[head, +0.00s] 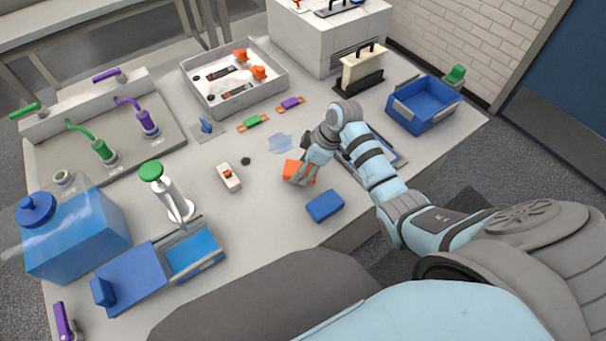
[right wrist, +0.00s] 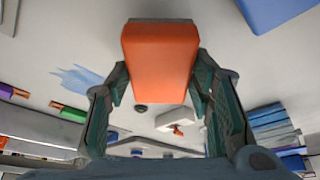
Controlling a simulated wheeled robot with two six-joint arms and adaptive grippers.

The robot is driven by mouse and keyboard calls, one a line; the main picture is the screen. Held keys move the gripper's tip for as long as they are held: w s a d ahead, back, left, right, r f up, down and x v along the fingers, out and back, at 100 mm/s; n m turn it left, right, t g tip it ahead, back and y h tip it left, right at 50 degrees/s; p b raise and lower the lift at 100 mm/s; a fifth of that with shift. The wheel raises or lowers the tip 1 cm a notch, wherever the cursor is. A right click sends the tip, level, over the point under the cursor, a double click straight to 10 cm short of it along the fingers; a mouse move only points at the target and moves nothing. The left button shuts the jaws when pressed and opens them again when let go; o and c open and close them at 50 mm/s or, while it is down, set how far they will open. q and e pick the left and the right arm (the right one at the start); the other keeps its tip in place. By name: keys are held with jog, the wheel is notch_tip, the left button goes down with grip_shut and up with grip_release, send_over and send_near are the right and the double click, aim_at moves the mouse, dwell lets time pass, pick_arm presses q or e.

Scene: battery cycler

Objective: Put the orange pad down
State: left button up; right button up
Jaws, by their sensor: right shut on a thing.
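The orange pad (head: 291,168) is between the fingers of my right gripper (head: 302,178) over the front middle of the table. In the right wrist view the orange pad (right wrist: 160,60) fills the space between both fingers of the right gripper (right wrist: 160,85), which is shut on it. A grey edge shows along the pad's top in that view. I cannot tell whether the pad touches the table. My left gripper is not in view.
A blue block (head: 325,206) lies close in front of the pad. A light blue wet patch (head: 281,142) is just behind it. A white switch box (head: 229,176) stands to the left. A blue bin (head: 424,108) is at the right, and a grey tray (head: 240,97) is farther back.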

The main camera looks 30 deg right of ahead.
notch_tip(320, 180, down, 3)
jog(key=shift+r, duration=0.3)
jog(key=o, duration=1.5)
jog(key=p+v, duration=0.2)
jog(key=v, duration=1)
jog(key=shift+p, duration=0.4)
